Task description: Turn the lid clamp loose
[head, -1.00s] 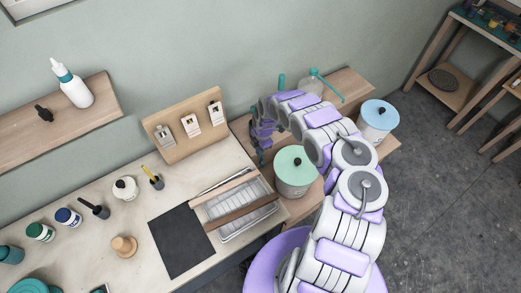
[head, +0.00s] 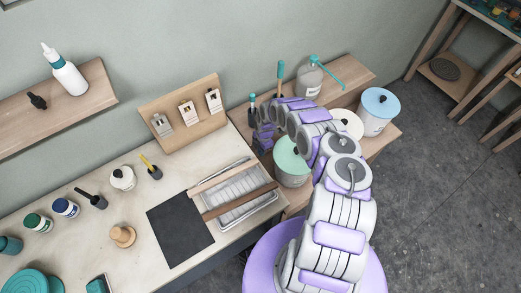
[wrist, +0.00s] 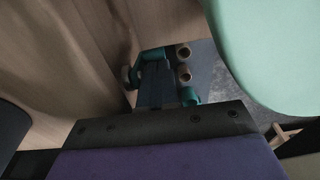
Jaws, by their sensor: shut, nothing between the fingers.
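I cannot tell for certain which part is the lid clamp. My gripper (head: 263,140) is shut and empty, just left of the green lid and apart from it. In the wrist view, the mint lid (wrist: 275,45) fills the upper right.
A blue-lidded bucket (head: 376,112) and a cream-lidded one (head: 346,124) stand further right. A pump bottle (head: 309,80) and teal-handled tools (head: 280,75) are behind my arm. A metal tray (head: 240,197) lies on the bench nearby. Open floor (head: 440,200) lies to the right.

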